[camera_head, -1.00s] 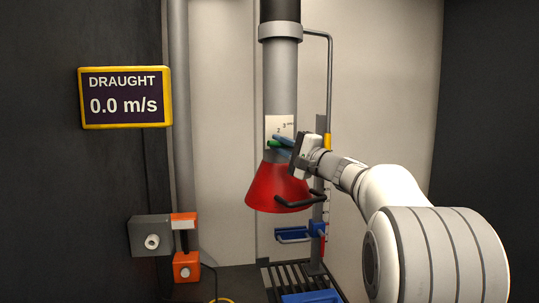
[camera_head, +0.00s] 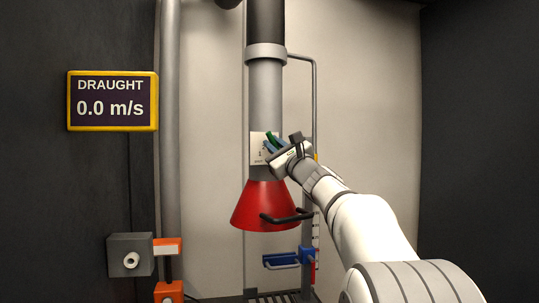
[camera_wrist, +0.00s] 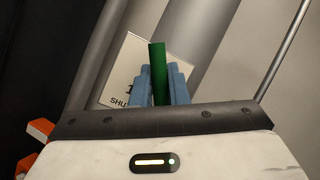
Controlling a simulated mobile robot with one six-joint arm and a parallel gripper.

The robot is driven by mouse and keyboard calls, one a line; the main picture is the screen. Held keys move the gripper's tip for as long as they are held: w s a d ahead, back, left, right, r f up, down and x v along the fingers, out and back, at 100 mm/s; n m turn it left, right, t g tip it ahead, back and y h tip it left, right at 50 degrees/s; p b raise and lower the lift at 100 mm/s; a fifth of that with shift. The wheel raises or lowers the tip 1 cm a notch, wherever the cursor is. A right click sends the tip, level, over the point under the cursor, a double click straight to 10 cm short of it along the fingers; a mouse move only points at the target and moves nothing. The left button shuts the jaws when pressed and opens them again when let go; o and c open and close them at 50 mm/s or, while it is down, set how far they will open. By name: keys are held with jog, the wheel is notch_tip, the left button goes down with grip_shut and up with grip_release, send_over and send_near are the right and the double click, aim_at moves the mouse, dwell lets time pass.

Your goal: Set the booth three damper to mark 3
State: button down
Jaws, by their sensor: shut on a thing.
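The damper's green lever (camera_head: 270,138) is between the blue fingers of my gripper (camera_head: 274,144), which is shut on it. The lever tilts up in front of the white mark plate (camera_head: 256,157) on the grey duct (camera_head: 265,95). In the wrist view the green lever (camera_wrist: 158,72) stands upright between the two blue fingers (camera_wrist: 162,85). There the plate (camera_wrist: 120,75) shows a part-hidden 1 and the start of the word SHUT; its other marks are hidden. The draught display (camera_head: 112,101) at the left reads 0.0 m/s.
A red hood (camera_head: 264,203) with a black handle (camera_head: 286,217) hangs just below my gripper. A thin grey pipe (camera_head: 315,100) runs down right of the duct. A grey box (camera_head: 130,255) and orange fittings (camera_head: 167,247) are at lower left. Dark walls flank both sides.

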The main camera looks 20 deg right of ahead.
jog(key=shift+w+d+r+m+h, duration=0.1)
jog(key=shift+d+m+h, duration=0.15)
jog(key=shift+m, duration=0.35)
jog(key=shift+d+r+m+h, duration=0.1)
jog(key=shift+m+h, duration=0.25)
jog(key=shift+m, duration=0.25)
jog(key=c, duration=1.4)
grip_release()
jog(key=b+v, duration=0.3)
jog(key=v, duration=0.5)
jog(key=shift+w, duration=0.1)
